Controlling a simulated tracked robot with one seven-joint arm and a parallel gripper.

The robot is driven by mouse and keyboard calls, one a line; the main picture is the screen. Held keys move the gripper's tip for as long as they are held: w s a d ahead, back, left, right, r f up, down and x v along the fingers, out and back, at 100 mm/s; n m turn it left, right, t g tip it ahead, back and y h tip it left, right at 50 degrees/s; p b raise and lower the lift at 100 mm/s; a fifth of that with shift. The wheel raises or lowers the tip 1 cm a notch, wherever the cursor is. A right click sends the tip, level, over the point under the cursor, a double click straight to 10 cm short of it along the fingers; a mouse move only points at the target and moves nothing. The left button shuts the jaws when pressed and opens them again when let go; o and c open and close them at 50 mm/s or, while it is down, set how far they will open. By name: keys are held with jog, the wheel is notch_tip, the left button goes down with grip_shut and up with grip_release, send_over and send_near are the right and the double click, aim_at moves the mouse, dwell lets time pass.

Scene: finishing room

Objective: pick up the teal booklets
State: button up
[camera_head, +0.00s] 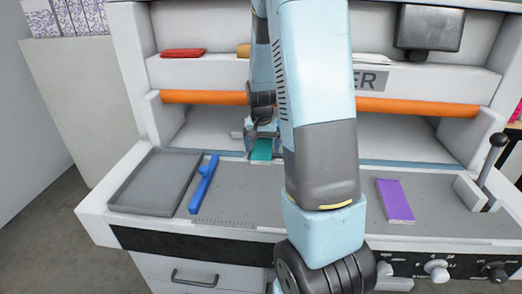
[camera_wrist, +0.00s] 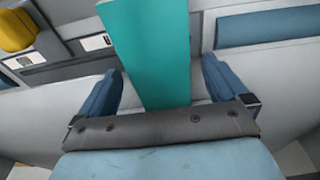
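A teal booklet stack (camera_head: 261,151) shows small at the back of the grey worktop, partly hidden by my gripper (camera_head: 262,132). In the wrist view the teal booklets (camera_wrist: 150,45) run from the top edge down between the two blue fingers of my gripper (camera_wrist: 162,80). The fingers are spread wide. A gap shows at the right finger, and a narrower one at the left finger. I see no clear contact. The lower end of the booklets is hidden behind the gripper's grey front edge.
A grey tray (camera_head: 137,207) and a blue-handled tool (camera_head: 204,184) lie to the left. A purple booklet (camera_head: 395,200) lies to the right, near a black-knobbed lever (camera_head: 489,160). An orange bar (camera_head: 420,106) spans the machine above the worktop. A red item (camera_head: 183,52) rests on the shelf.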

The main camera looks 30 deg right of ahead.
jog(key=c, duration=1.2)
jog(key=shift+r, duration=0.1)
jog(key=shift+s+a+r, duration=0.25)
jog(key=shift+s+r, duration=0.1)
jog(key=shift+r, duration=0.05)
jog(key=s+a+r, duration=0.2)
jog(key=s, duration=0.1)
jog(key=s+a+r, duration=0.2)
jog(key=s+a, duration=0.1)
jog(key=s, duration=0.1)
jog(key=s+a+r, duration=0.2)
jog(key=s+r, duration=0.1)
jog(key=s, duration=0.1)
jog(key=shift+a, duration=0.2)
